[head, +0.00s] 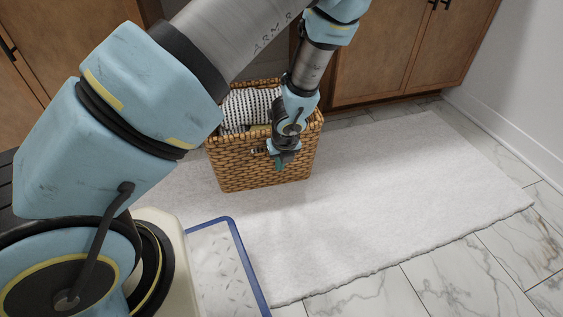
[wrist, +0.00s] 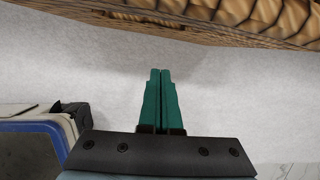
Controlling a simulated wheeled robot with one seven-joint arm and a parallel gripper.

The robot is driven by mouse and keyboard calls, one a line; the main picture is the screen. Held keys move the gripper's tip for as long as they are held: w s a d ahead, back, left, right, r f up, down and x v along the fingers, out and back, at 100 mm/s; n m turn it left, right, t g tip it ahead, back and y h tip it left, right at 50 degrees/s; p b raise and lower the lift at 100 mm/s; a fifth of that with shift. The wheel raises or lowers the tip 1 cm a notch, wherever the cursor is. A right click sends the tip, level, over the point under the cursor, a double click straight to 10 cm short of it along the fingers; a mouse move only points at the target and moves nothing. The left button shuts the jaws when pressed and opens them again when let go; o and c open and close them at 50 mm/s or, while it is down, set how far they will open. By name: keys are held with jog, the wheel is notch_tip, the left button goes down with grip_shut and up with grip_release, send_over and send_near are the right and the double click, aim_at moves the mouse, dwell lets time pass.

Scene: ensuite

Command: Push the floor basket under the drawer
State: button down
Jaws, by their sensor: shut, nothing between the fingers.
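The floor basket (head: 235,165) is brown and woven, and stands upright on a white rug in front of the wooden cabinets in the head view. Folded cloths, one of them striped, lie in it. My gripper (head: 281,163) is in front of the basket's near face and points down. In the wrist view the gripper's green fingers (wrist: 161,90) are shut together with nothing between them. The basket's woven side (wrist: 250,18) runs along the top of that view. I cannot tell whether the fingers touch the basket. The drawer is not clearly seen; my arm covers part of the cabinets.
Wooden cabinets (head: 385,60) line the back. The white rug (head: 400,170) is clear to the basket's right, with marble tile (head: 480,265) beyond it. A white wall (head: 525,75) is at the right. My blue-edged base is at the lower left.

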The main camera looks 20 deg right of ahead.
jog(key=w, duration=0.1)
jog(key=w+f+b, duration=0.1)
jog(key=w, duration=0.1)
jog(key=w+f, duration=0.1)
jog(key=shift+w+d+b, duration=0.3)
jog(key=shift+b, duration=0.1)
